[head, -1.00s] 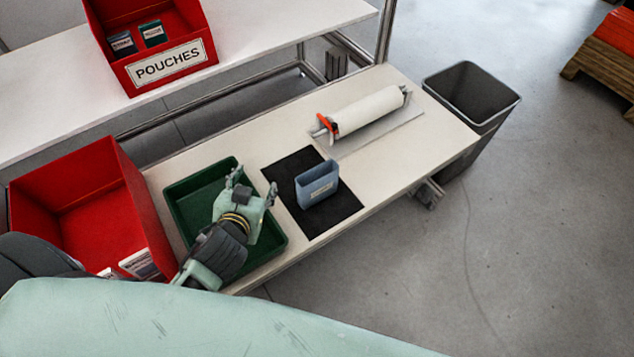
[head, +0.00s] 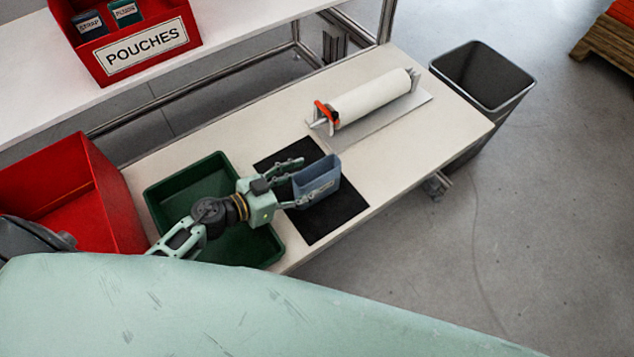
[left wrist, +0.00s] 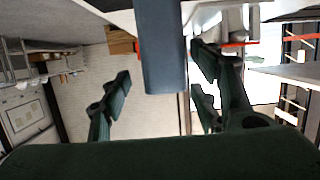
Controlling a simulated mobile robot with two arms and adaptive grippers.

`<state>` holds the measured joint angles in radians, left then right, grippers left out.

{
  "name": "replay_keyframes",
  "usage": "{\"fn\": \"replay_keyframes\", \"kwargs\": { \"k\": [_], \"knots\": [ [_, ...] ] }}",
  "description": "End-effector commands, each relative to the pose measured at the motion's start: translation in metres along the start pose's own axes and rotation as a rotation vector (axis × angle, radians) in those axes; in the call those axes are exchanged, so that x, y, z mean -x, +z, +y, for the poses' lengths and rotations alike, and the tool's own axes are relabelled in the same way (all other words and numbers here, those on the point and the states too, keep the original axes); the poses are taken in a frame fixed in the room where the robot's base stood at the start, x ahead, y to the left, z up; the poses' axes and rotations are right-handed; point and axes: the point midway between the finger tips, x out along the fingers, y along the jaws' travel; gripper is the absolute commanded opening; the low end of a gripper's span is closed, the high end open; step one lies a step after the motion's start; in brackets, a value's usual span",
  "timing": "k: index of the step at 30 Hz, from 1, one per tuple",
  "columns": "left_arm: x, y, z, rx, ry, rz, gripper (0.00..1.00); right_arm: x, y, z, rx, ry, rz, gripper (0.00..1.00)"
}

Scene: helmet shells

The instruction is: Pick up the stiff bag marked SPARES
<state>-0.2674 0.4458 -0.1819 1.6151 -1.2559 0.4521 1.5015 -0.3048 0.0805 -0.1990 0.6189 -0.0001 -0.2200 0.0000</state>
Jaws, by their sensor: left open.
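The stiff bag (head: 322,174) is blue-grey, open at the top, and stands on a black mat (head: 342,209). Its label is partly covered by a finger, so I cannot read SPARES on it. My left gripper (head: 302,184) is open at the bag's left side in the head view, one finger on the far side and one on the near side. In the left wrist view the bag (left wrist: 161,45) hangs into the picture between the spread fingers (left wrist: 160,88), with a clear gap to the left-hand finger. My right gripper is not in view.
A green tray (head: 163,203) lies under my left wrist. A red bin (head: 110,190) is at the left, and a red POUCHES bin (head: 146,50) is on the upper shelf. A white roll on a stand (head: 370,98) is behind the mat. A grey waste bin (head: 483,80) stands right of the bench.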

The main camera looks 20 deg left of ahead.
Motion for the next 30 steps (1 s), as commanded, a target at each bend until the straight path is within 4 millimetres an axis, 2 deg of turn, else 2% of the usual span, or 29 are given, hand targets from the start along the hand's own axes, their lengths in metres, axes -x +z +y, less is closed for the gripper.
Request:
{"fn": "replay_keyframes", "kwargs": {
  "k": [10,20,30],
  "knots": [
    [-0.048,-0.006,-0.006,0.002,-0.003,0.003,0.56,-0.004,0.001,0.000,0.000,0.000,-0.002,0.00],
    [-0.055,-0.006,-0.006,0.000,-0.003,0.001,0.56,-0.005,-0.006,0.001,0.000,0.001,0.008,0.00],
    [-0.054,-0.006,-0.006,0.000,-0.003,0.001,0.27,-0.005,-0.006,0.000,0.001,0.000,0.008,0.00]
  ]
}}
